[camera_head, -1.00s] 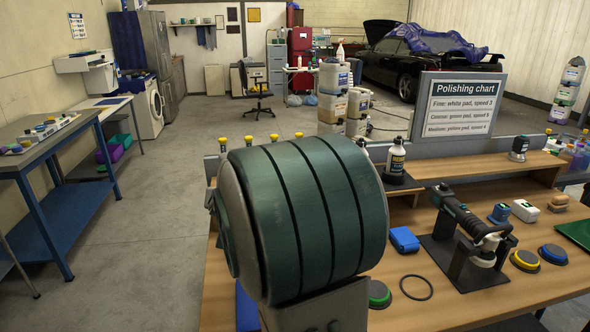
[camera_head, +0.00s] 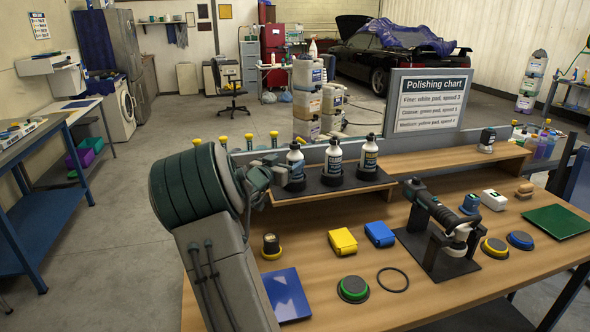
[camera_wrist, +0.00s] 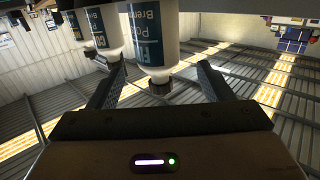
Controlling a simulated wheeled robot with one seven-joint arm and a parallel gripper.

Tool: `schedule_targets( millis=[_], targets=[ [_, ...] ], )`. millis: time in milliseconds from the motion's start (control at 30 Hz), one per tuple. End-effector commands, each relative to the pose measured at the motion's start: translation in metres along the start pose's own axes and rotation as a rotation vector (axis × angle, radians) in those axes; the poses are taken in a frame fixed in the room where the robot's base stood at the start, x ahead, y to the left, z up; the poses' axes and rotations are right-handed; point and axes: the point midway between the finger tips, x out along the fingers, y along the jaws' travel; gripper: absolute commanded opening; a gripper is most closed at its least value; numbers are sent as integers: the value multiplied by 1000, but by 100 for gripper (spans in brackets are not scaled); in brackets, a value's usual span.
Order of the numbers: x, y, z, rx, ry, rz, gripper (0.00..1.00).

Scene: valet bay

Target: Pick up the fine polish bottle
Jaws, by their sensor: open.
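Three white bottles with black caps stand upright in a row on a dark mat (camera_head: 334,183) on the raised shelf: a left one (camera_head: 295,164), a middle one (camera_head: 333,162) and a right one (camera_head: 369,160). My gripper (camera_head: 278,178) is at the left bottle, partly hidden by my arm. In the wrist view, which is upside down, my gripper (camera_wrist: 162,72) is open, with the nearest bottle (camera_wrist: 149,38) between or just beyond the fingers.
A polisher (camera_head: 437,210) rests on a black stand to the right. Yellow (camera_head: 343,241) and blue (camera_head: 380,234) boxes, a green-rimmed pad (camera_head: 352,289), a black ring (camera_head: 392,280) and a blue plate (camera_head: 287,295) lie on the bench. The polishing chart (camera_head: 430,101) stands behind the shelf.

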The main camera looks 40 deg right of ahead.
Motion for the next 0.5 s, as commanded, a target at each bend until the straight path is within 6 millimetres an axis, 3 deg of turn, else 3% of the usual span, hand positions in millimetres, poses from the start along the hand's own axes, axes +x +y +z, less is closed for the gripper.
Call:
schedule_targets(
  millis=[500],
  targets=[
    [56, 3, 10, -1, -1, 0, 73]
  ],
)
